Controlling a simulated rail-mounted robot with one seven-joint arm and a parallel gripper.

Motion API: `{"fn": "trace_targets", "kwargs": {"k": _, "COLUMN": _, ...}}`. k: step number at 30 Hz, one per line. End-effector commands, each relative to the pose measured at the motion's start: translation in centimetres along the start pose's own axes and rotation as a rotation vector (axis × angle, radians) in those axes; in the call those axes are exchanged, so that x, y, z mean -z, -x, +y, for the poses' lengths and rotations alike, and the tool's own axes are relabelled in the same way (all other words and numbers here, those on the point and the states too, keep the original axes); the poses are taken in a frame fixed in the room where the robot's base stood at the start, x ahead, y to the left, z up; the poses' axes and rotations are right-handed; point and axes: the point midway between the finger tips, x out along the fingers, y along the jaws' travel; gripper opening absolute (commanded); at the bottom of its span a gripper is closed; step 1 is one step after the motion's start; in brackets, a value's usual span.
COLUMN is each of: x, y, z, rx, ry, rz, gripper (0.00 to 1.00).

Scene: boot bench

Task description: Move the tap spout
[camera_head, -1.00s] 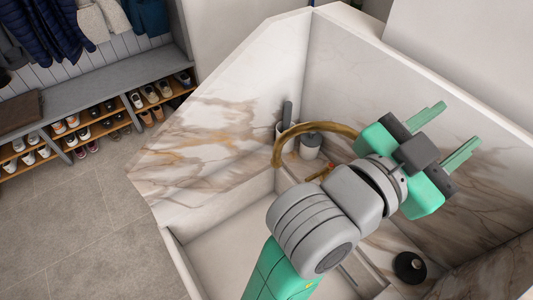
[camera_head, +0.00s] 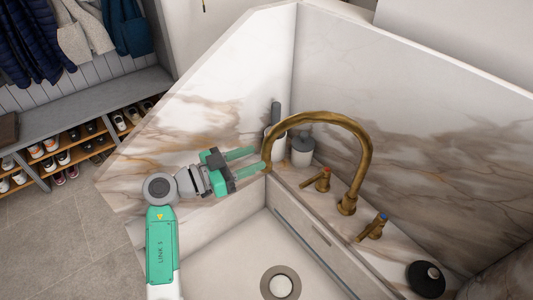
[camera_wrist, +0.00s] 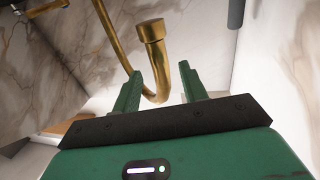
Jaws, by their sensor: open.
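The tap spout (camera_head: 330,118) is a brass gooseneck. It rises from the ledge at the back of the sink and arches over to the left, its outlet end hanging low. My gripper (camera_head: 259,160) is open at this outlet end, coming from the left with its fingers to the right. In the wrist view, the spout (camera_wrist: 152,32) shows its collared outlet just above the gap between my open fingers (camera_wrist: 160,84), and its bend shows between them. I cannot tell whether a finger touches the spout.
Brass handles stand on the ledge, one red-marked (camera_head: 318,181) and one blue-marked (camera_head: 372,229). A lidded jar (camera_head: 302,152) and a grey-topped holder (camera_head: 274,116) stand in the back corner. A black round object (camera_head: 427,278) is at right. Marble walls enclose the basin (camera_head: 230,250).

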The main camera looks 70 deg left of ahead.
Motion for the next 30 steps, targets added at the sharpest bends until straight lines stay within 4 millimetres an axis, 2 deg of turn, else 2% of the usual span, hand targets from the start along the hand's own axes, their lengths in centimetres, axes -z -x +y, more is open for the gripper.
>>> {"fn": "trace_targets", "kwargs": {"k": 3, "x": 0.2, "y": -2.3, "z": 0.1, "rx": -0.002, "ry": 0.001, "rz": 0.0, "gripper": 0.43}}
{"fn": "trace_targets", "kwargs": {"k": 7, "x": 0.2, "y": -3.9, "z": 0.0, "rx": -0.001, "ry": 0.0, "rz": 0.0, "gripper": 0.43}}
{"fn": "trace_targets", "kwargs": {"k": 17, "x": 0.1, "y": -4.6, "z": 0.0, "rx": 0.0, "ry": 0.0, "rz": 0.0, "gripper": 0.43}}
{"fn": "trace_targets", "kwargs": {"k": 24, "x": 0.1, "y": -4.6, "z": 0.0, "rx": 0.0, "ry": 0.0, "rz": 0.0, "gripper": 0.0}}
{"fn": "trace_targets", "kwargs": {"k": 30, "x": 0.0, "y": -4.7, "z": 0.3, "rx": 0.0, "ry": 0.0, "rz": 0.0, "gripper": 0.0}}
